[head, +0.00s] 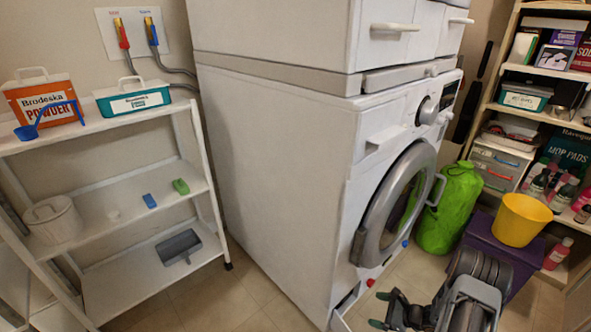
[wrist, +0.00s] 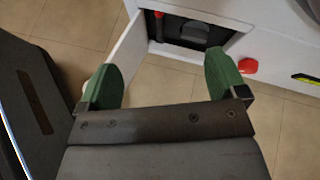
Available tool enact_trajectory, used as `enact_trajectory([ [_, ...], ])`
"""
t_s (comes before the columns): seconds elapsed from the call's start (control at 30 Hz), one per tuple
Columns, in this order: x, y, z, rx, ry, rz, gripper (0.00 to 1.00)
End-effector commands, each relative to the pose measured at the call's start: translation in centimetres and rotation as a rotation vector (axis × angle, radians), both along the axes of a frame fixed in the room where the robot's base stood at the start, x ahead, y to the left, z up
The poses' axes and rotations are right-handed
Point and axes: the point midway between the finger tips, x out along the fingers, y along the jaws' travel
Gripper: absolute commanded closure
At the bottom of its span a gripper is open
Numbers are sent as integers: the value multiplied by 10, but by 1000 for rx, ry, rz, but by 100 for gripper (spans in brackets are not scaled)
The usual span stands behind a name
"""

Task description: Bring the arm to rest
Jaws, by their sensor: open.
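My gripper (head: 386,311) is low at the front right in the head view, near the foot of the washing machine (head: 275,165). In the wrist view my gripper (wrist: 162,82) has its two green fingers spread apart with nothing between them. Beyond the fingers is a small open hatch (wrist: 195,35) low in the machine's front, with its white flap (wrist: 122,55) swung out. A red round cap (wrist: 248,66) sits on the floor or against the machine just right of the right finger; I cannot tell which.
A white shelf rack (head: 125,205) stands on the left, with an orange powder box (head: 45,102) and a teal box (head: 132,97) on top. A green bag (head: 448,208), a yellow bucket (head: 522,219) on a purple box (head: 490,240), and a full shelf stand right. Tiled floor (head: 220,300) is clear at front left.

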Motion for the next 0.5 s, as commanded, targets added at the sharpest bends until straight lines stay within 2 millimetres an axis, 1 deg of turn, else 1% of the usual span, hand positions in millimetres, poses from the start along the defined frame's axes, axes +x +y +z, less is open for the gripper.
enact_trajectory([
  [0.03, 4, 5, 17, -30, -19, 53, 9],
  [0.07, 6, 8, 27, -47, -28, 89, 9],
  [0.1, 7, 13, 41, -74, -42, 141, 9],
  [0.17, 9, 23, 64, -121, -68, 229, 9],
  [0.2, 8, 30, 80, -155, -85, 292, 9],
  [0.23, 8, 35, 92, -182, -98, 338, 9],
  [0.3, 4, 47, 119, -245, -129, 447, 9],
  [0.37, 0, 56, 141, -301, -155, 536, 9],
  [0.4, -4, 63, 155, -339, -174, 596, 9],
  [0.5, -16, 78, 188, -439, -222, 740, 9],
])
